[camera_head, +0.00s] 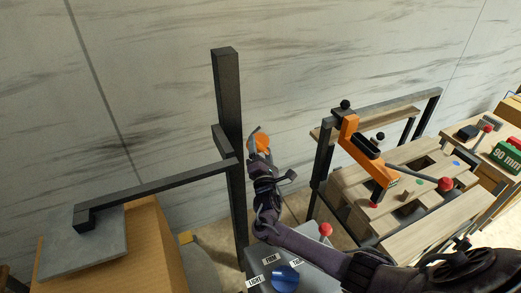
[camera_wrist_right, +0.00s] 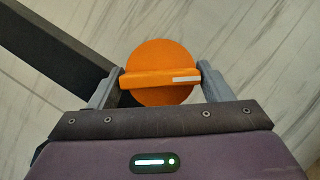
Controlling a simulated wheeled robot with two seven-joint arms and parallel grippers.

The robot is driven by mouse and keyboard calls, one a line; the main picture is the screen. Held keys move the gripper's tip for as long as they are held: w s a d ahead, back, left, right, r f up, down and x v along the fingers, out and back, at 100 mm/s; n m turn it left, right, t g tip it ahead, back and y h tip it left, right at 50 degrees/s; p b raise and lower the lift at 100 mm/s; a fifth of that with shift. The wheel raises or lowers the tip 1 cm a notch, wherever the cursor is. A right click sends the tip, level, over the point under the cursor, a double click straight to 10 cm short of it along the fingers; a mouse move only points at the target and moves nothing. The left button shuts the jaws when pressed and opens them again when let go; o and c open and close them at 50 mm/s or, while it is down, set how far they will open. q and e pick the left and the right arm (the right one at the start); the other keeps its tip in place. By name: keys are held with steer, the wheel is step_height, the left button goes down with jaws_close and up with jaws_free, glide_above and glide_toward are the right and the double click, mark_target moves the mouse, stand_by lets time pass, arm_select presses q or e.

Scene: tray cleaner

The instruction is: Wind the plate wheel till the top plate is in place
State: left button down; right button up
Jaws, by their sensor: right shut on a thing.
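The orange plate wheel (camera_head: 262,142) sits on the side of a tall black post (camera_head: 231,110). In the right wrist view the wheel (camera_wrist_right: 160,55) is a round disc with a raised bar across it, nearly level, with a white mark towards the bar's right end. My right gripper (camera_head: 257,143) is shut on the bar, one finger at each end. A black arm runs left from the post to a grey top plate (camera_head: 60,256) above a wooden box (camera_head: 156,245). Any gap between plate and box is hard to judge. My left gripper is out of view.
Below my right arm is a grey box with a blue knob (camera_head: 285,278), labels and a red-ball lever (camera_head: 325,230). To the right stands a wooden bench (camera_head: 430,235) with an orange lever arm (camera_head: 366,160). A marble-like wall is close behind.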

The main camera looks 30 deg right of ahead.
steer(key=o, duration=0.9)
steer(key=shift+f, duration=0.1)
steer(key=r, duration=0.6)
steer(key=d+r, duration=0.1)
steer(key=r, duration=0.2)
steer(key=shift+w, duration=0.15)
step_height(320, 180, up, 6)
steer(key=a+r+b, duration=0.1)
steer(key=a, duration=0.1)
step_height(320, 180, up, 4)
glide_above(263, 147)
steer(key=a, duration=0.1)
steer(key=shift+b, duration=0.4)
